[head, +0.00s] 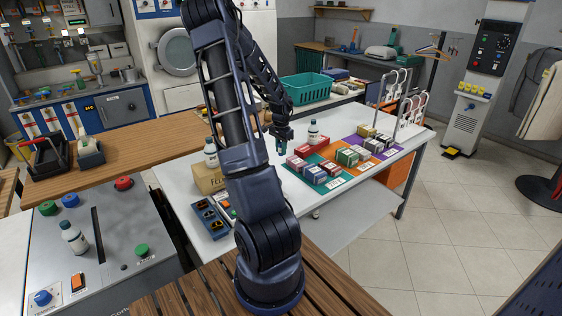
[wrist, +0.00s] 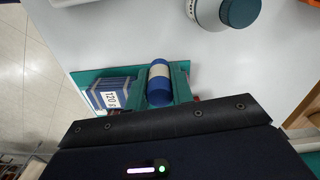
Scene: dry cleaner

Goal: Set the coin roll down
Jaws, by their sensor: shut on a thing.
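The coin roll (wrist: 159,84) is a blue cylinder with a cream band. In the wrist view it sits between the two green fingers of my gripper (wrist: 160,90), which is shut on it. In the head view my gripper (head: 282,147) points down over the white table (head: 270,205), close to the near end of the coloured mats. The roll itself is too small to make out there. In the wrist view a teal mat (wrist: 85,76) shows behind the roll and fingers. Whether the roll touches the surface below cannot be told.
A blue box labelled 120 g (wrist: 110,95) stands beside the left finger. A white bottle with a teal cap (wrist: 222,12) is near the top. Several small boxes stand on coloured mats (head: 335,183). A cardboard box (head: 209,179) and a dark blue tray (head: 209,220) are at left.

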